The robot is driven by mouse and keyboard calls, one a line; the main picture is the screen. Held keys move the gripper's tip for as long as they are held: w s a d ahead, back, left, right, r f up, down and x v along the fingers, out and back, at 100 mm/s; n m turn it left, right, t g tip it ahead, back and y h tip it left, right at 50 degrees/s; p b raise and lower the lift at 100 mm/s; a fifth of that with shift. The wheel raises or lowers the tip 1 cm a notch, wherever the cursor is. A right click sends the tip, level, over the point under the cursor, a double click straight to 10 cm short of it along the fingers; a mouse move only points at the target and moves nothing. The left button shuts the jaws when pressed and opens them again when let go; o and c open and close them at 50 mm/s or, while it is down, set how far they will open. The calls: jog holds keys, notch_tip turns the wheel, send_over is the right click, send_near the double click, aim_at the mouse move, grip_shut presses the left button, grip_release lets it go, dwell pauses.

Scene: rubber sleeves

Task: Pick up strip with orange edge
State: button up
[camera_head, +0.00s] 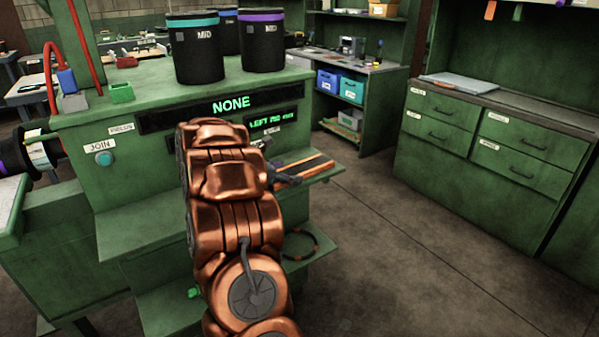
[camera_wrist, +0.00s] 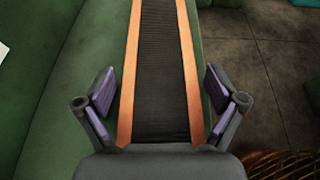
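The strip with orange edges (camera_wrist: 160,75) is black and ribbed in the middle. In the wrist view it runs from the top down between my fingers and under the gripper body. In the head view the strip (camera_head: 303,171) lies on a green shelf (camera_head: 326,177) on the right side of the green machine. My gripper (camera_wrist: 161,93) is open, with one purple-padded finger on each side of the strip and a gap to both edges. In the head view my gripper (camera_head: 272,173) is at the strip's left end, partly hidden by my copper arm.
Black canisters with a teal band (camera_head: 197,50) and a purple band (camera_head: 262,42) stand on the machine top. A dark ring (camera_head: 300,246) lies on a lower shelf. Green drawers (camera_head: 480,140) stand at the right. The floor (camera_head: 400,250) between is clear.

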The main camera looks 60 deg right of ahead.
jog(key=c, duration=1)
jog(key=shift+r, duration=0.1)
